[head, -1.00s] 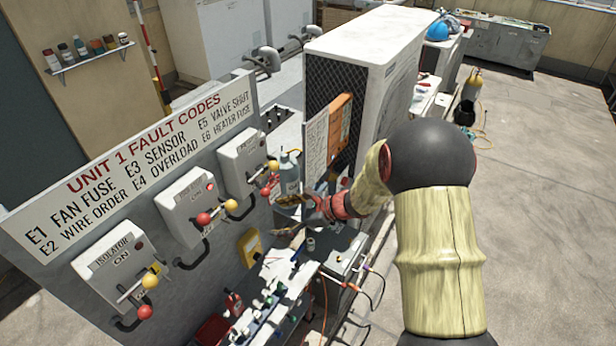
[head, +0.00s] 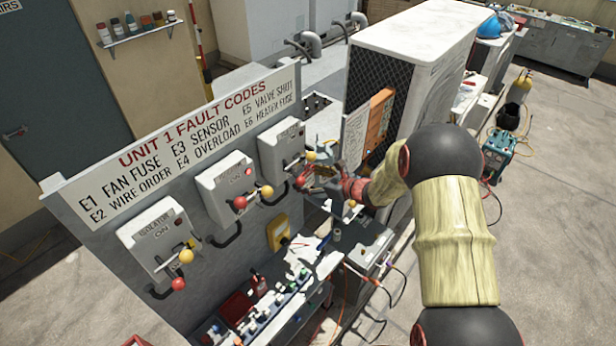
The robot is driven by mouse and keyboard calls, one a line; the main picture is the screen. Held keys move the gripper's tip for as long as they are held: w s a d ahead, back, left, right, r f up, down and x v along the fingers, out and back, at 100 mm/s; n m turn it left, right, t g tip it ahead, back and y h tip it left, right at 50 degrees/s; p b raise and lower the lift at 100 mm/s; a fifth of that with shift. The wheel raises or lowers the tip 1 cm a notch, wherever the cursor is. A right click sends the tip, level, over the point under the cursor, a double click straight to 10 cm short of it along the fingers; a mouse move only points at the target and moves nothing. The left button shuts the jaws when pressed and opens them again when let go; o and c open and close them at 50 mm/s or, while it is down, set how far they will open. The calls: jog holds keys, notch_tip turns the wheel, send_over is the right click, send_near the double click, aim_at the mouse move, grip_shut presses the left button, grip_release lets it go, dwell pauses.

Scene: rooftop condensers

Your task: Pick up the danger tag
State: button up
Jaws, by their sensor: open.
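I cannot pick out the danger tag for certain; it is too small or hidden. My gripper (head: 314,181) is small in the head view, at the end of my arm, near the handle of the right-hand isolator (head: 282,145). It is open, and I see nothing clearly between its fingers. Whether it touches the handle I cannot tell. Below it is a cluttered bench (head: 290,285) with white papers and small coloured items. A small red object (head: 237,307) sits by the bench's left side; I cannot tell what it is.
A grey panel with a fault code sign (head: 190,140) carries the middle isolator (head: 228,183) and the left isolator (head: 158,238). A yellow box (head: 278,231) is below them. A tall white condenser (head: 415,45) stands behind my gripper. The floor on the right is mostly open.

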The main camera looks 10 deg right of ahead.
jog(key=shift+w+a+f, duration=0.1)
jog(key=shift+c, duration=1)
jog(key=c, duration=0.7)
jog(key=shift+c, duration=0.9)
